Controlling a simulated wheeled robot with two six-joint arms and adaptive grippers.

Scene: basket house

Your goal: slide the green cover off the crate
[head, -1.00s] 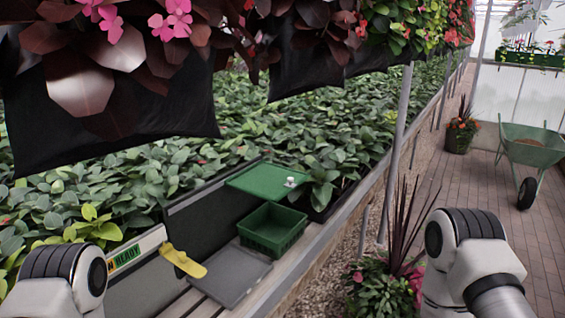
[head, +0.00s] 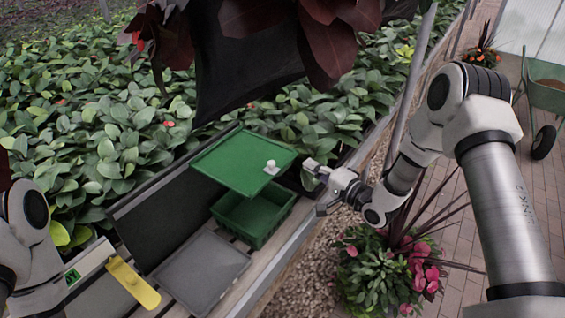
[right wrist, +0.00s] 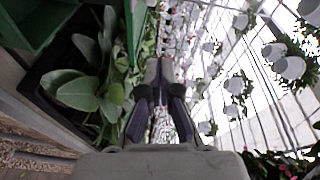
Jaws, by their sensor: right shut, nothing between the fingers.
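The flat green cover (head: 243,160) has a white knob (head: 271,167) near its right corner. It sits above and behind the green crate (head: 262,218), whose near part shows open below it. I cannot tell where the cover touches the crate. My right gripper (head: 311,167) is shut and empty, just right of the knob and apart from it. In the right wrist view its fingers (right wrist: 159,75) come together, with green surfaces at the upper left. Only my left arm shows, at the left edge; its gripper is out of view.
A grey flat panel (head: 202,270) lies on the slatted bench in front of the crate. A dark upright board (head: 160,215) stands behind it, with a yellow handle (head: 133,283) to the left. Leafy plants fill the bed behind; a dark hanging planter (head: 240,70) is above.

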